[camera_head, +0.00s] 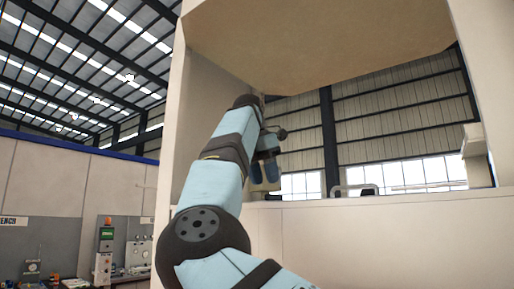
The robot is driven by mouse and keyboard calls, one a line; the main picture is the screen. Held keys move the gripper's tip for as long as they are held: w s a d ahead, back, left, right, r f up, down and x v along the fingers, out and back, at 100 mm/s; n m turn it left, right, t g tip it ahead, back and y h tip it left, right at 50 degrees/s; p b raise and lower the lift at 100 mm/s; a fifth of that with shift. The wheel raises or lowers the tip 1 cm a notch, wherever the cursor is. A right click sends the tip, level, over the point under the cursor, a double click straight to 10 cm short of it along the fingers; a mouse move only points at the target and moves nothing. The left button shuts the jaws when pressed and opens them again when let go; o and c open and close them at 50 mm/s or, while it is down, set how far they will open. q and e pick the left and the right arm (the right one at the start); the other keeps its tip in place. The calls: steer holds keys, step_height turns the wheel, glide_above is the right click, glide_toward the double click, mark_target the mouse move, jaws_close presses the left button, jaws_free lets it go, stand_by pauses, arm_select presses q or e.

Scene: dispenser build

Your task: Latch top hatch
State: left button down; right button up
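A large tan panel (320,50) spans the top of the view, above a wide opening in a cream cabinet; I cannot tell whether it is the top hatch. No latch can be made out.
The cabinet's left wall (172,130) stands close beside my arm. A front panel (400,228) closes the lower part, with a grey handle (356,189) at its top edge. The opening's middle is clear. Workshop equipment (104,250) stands far left.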

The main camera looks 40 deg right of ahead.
steer(key=v, duration=1)
steer(key=shift+a, duration=0.15)
steer(key=shift+s, duration=0.1)
stand_by(0.3)
